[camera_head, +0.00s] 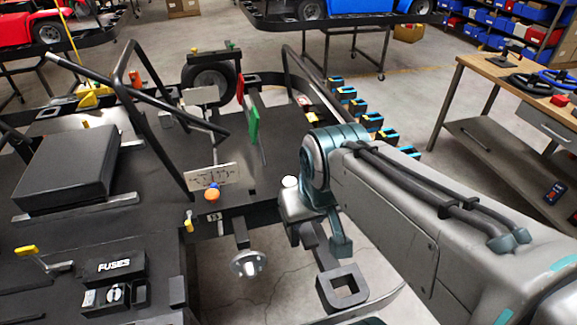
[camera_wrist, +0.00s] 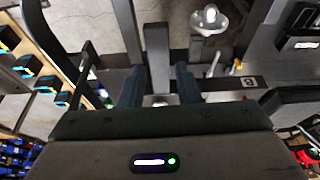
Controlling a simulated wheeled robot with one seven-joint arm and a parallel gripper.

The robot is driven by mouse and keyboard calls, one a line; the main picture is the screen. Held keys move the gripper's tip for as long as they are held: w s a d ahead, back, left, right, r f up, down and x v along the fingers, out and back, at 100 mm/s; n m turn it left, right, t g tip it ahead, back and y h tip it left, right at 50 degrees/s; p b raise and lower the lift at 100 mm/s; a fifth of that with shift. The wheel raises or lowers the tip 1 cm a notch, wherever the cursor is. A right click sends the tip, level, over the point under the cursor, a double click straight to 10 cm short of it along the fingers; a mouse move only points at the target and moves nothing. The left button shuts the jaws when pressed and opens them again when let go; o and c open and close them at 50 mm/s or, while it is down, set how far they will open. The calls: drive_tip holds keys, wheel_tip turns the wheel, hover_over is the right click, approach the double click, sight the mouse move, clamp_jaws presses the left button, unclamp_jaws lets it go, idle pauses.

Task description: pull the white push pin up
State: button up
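A small white rounded knob (camera_head: 290,182), which looks like the white push pin, shows in the head view just left of my gripper. My gripper (camera_head: 318,228) is low over the kart's front frame, partly hidden by my own wrist. In the wrist view my gripper (camera_wrist: 160,88) has its two teal fingers apart, one on each side of a dark frame bar (camera_wrist: 157,55). A small pale patch lies between the fingers there; I cannot tell if it is the pin. No contact with a finger is visible.
A white round hub (camera_head: 248,264) sits in front of the frame and also shows in the wrist view (camera_wrist: 209,19). A black fuse box (camera_head: 114,267) is at lower left. A workbench (camera_head: 510,78) stands right.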

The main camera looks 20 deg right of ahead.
sight(290, 179)
drive_tip(key=o, duration=0.4)
drive_tip(key=w+r+n+g+b, duration=0.1)
drive_tip(key=w+r+n, duration=0.2)
drive_tip(key=w+n, duration=0.1)
drive_tip(key=w+r+n+g+b, duration=0.1)
drive_tip(key=w+r+n+b, duration=0.1)
drive_tip(key=w+n, duration=0.3)
drive_tip(key=w+r+n+g+b, duration=0.1)
drive_tip(key=w+r+n+b, duration=0.1)
drive_tip(key=w+r+n, duration=0.2)
drive_tip(key=shift+w+d+r+n+g, duration=0.2)
drive_tip(key=shift+d+r+n+g, duration=0.1)
drive_tip(key=shift+d+r+n, duration=0.15)
drive_tip(key=shift+n, duration=0.45)
drive_tip(key=f, duration=1.2)
drive_tip(key=shift+w+a+f+b, duration=0.1)
drive_tip(key=shift+w+f+b, duration=0.15)
drive_tip(key=shift+f+b, duration=0.15)
